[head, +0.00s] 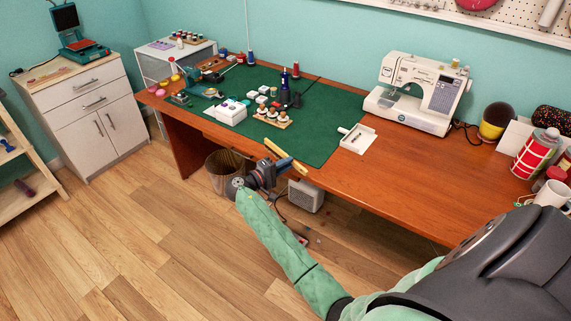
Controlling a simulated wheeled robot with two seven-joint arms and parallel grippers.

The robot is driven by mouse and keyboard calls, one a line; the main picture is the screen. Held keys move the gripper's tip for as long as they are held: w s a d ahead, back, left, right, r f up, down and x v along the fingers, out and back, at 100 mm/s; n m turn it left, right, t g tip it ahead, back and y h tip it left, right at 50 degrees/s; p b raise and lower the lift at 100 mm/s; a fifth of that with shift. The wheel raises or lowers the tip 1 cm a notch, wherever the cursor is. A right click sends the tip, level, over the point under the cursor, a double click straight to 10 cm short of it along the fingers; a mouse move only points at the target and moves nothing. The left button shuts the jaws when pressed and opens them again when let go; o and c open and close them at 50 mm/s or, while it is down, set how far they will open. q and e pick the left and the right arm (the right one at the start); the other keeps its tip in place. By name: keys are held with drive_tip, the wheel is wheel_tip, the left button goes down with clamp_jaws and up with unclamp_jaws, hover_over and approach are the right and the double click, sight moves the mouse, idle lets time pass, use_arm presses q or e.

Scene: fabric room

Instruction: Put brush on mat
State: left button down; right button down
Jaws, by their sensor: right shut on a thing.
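The green mat (318,115) lies flat on the wooden desk, with several small items on its left and middle parts. My right gripper (282,164) is at the front edge of the desk, near the mat's front edge. It is shut on a long, thin yellow-tan object, which looks like the brush (289,159). The brush is tilted down to the right in the picture. The gripper hides part of its underside. I cannot tell the height of the brush above the desk. My left gripper is out of view.
A white tray (358,140) sits at the mat's right edge. A white sewing machine (417,95) stands farther right. White boxes (231,112) and a wooden spool rack (272,119) stand on the mat. Its front right part is clear. A bin (222,172) stands under the desk.

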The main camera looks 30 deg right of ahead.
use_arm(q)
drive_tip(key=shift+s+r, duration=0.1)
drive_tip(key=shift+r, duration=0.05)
use_arm(e)
drive_tip(key=c, duration=1.3)
unclamp_jaws()
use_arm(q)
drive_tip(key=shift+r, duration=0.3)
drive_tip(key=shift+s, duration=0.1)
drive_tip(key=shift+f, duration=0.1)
use_arm(e)
drive_tip(key=shift+r, duration=0.1)
